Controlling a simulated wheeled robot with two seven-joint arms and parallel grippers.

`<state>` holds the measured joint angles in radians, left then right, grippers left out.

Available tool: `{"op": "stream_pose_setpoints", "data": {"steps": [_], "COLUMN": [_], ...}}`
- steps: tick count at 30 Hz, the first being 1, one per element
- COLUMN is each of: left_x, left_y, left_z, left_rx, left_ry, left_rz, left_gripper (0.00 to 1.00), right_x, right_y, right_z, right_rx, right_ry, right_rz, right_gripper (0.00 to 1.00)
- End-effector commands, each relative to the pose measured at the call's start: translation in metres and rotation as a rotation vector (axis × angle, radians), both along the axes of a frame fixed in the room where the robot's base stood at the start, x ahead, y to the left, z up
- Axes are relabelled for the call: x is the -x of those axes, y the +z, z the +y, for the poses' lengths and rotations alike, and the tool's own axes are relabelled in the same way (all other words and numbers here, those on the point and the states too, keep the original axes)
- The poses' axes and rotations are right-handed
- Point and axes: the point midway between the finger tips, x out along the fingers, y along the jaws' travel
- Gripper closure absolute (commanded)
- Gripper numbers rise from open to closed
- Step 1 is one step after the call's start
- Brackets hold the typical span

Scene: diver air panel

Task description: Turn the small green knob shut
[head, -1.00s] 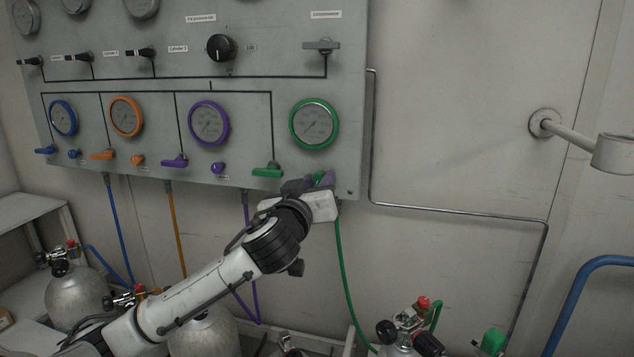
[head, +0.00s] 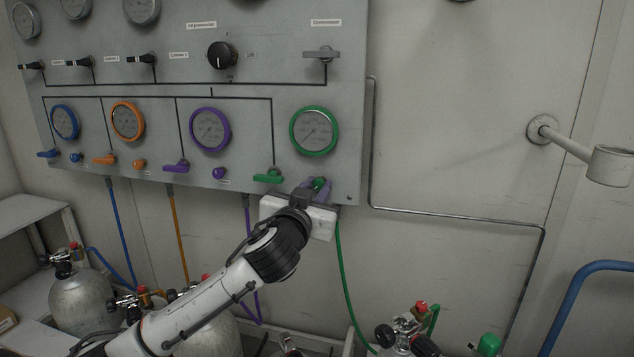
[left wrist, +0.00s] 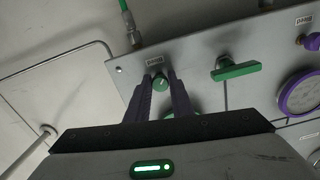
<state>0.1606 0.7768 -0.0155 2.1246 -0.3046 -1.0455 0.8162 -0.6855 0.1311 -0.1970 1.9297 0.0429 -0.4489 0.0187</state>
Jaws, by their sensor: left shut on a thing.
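The small green knob (head: 319,184) is at the lower right of the grey panel (head: 345,170), below the green-ringed gauge (head: 314,129). It also shows in the left wrist view (left wrist: 160,82), with a pale mark on its face. My left gripper (head: 316,188) has its purple fingers on either side of the knob and is shut on it. In the left wrist view the two fingers (left wrist: 162,90) flank the knob, and they hide part of its sides. My right gripper is in neither view.
A green lever handle (head: 268,176) sits just left of the knob. Purple, orange and blue levers and knobs run further left along the panel. A green hose (head: 345,275) hangs below, and gas cylinders (head: 82,298) stand underneath.

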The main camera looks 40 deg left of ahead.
Motion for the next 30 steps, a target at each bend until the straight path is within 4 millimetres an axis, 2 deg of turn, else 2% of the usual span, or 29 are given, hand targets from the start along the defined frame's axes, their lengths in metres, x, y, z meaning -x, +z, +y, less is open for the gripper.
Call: {"op": "stream_pose_setpoints", "data": {"steps": [6, 21, 30], "left_x": [0.0, 0.001, 0.001], "left_y": [0.003, 0.003, 0.002], "left_z": [0.001, 0.001, 0.001], "left_rx": [-0.177, -0.595, -0.846], "left_ry": [0.002, -0.001, 0.0], "left_rz": [0.102, 0.331, 0.468], "left_gripper": [1.0, 1.0, 1.0], "right_x": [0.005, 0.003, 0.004], "right_y": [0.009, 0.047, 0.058], "right_z": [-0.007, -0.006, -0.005], "right_rx": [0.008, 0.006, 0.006], "right_ry": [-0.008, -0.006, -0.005], "right_rz": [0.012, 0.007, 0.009], "right_gripper": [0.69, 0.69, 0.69]}}
